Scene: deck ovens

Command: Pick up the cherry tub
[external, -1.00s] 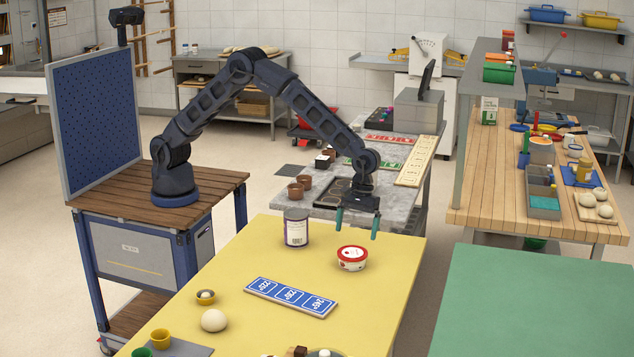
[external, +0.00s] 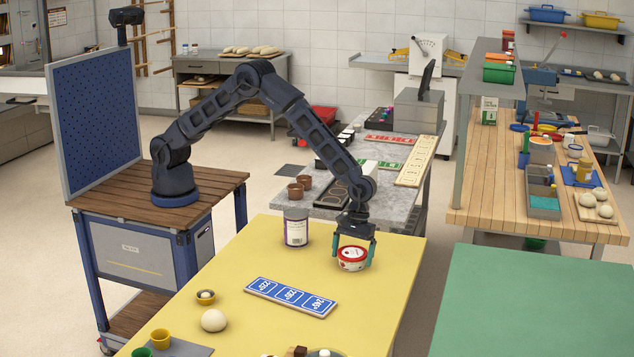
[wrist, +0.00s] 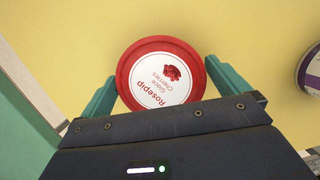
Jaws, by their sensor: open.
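The cherry tub (external: 352,259) is a small round white tub with a red-rimmed lid, upright on the yellow table. My gripper (external: 354,253) is open and lowered over the tub. Its two green fingers stand on either side of the tub, one left and one right. In the wrist view the fingers (wrist: 160,88) flank the lid; I cannot tell whether either touches it. The tub's lower side is hidden in the wrist view.
A white and purple jar (external: 296,228) stands left of the tub on the yellow table (external: 385,290). A blue number board (external: 290,297) lies in front. A pale ball (external: 214,320) and small cups are farther forward. The table right of the tub is clear.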

